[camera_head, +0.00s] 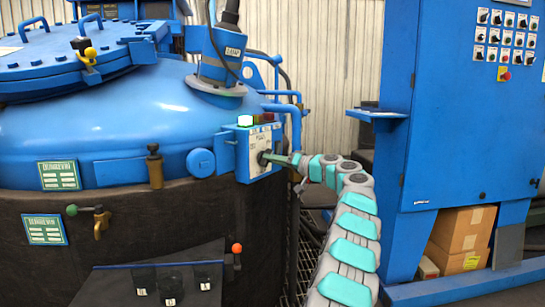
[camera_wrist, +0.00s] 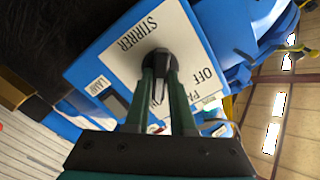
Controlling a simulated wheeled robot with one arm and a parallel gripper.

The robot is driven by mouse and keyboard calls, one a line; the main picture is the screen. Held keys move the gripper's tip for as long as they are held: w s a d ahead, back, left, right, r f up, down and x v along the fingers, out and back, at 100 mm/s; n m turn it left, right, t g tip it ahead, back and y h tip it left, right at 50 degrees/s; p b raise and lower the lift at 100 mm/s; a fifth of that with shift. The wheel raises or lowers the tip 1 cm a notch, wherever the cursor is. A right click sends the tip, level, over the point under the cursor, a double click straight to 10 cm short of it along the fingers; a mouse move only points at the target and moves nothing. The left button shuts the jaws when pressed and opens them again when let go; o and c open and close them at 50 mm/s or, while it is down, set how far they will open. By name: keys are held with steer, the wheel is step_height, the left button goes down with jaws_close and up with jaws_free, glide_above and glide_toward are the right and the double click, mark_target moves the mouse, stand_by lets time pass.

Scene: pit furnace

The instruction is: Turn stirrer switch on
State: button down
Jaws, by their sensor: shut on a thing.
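The stirrer switch is a dark knob (camera_wrist: 157,57) on a white plate (camera_wrist: 140,30) marked STIRRER and OFF in the wrist view. The plate is on a blue switch box (camera_head: 243,158) at the right side of the blue furnace (camera_head: 120,115) in the head view. My gripper (camera_wrist: 160,76) is shut on the knob, with one green finger on each side. In the head view my gripper (camera_head: 268,157) reaches the box from the right and hides most of the knob. The fingers hide part of the plate's lettering, so I cannot read the knob's position clearly.
A bright green-white lamp (camera_head: 245,121) is on top of the switch box. A blue control cabinet (camera_head: 460,120) with several knobs stands at the right, with cardboard boxes (camera_head: 463,230) below. A dark panel (camera_head: 150,280) with several switches is at the lower left.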

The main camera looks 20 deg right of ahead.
steer(key=shift+m, duration=0.6)
steer(key=c, duration=0.8)
jaws_free()
steer(key=shift+o, duration=0.2)
steer(key=shift+d, duration=0.1)
steer(key=b+v, duration=0.1)
steer(key=v, duration=0.6)
steer(key=shift+s+d, duration=0.15)
steer(key=shift+s, duration=0.15)
